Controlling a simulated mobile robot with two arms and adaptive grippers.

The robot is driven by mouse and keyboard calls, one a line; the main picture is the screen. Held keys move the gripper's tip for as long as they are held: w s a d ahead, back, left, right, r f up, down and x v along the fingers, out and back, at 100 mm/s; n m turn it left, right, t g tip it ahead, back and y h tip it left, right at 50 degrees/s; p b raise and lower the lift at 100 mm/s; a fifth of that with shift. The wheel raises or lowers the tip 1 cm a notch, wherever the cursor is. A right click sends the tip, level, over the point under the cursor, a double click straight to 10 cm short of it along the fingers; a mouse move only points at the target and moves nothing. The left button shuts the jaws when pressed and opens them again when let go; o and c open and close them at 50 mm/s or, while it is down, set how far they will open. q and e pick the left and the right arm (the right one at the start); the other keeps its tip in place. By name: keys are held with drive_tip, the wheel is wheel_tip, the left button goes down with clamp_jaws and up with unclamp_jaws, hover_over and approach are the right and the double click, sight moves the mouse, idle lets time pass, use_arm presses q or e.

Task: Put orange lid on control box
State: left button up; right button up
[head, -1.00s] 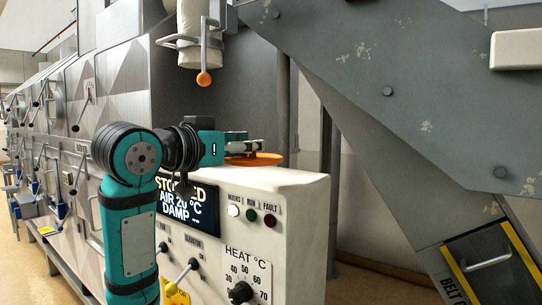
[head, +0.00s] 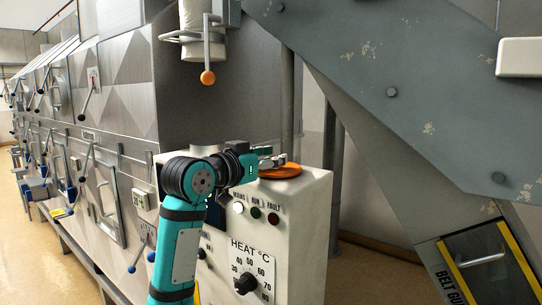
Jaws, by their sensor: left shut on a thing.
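The orange lid (head: 283,171) is a flat round disc at the top of the white control box (head: 305,207), near its far right part. I cannot tell whether it touches the top. My left gripper (head: 272,161) comes in from the left and is shut on the lid's near left edge. The box's front carries indicator lamps and a heat dial (head: 246,283). My left arm hides the box's display and left part. My right gripper is not in view.
A large grey sloping chute (head: 400,110) fills the right side. A lever with an orange knob (head: 208,78) hangs above the box. Dryer cabinets with levers (head: 110,110) line the left. Open floor lies at the far left.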

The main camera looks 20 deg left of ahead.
use_arm(q)
drive_tip(key=shift+f, duration=0.15)
drive_tip(key=o, duration=0.8)
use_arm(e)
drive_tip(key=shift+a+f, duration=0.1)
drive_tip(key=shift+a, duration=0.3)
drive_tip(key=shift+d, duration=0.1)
use_arm(q)
drive_tip(key=shift+r, duration=0.2)
drive_tip(key=b+v, duration=0.4)
drive_tip(key=v, duration=0.8)
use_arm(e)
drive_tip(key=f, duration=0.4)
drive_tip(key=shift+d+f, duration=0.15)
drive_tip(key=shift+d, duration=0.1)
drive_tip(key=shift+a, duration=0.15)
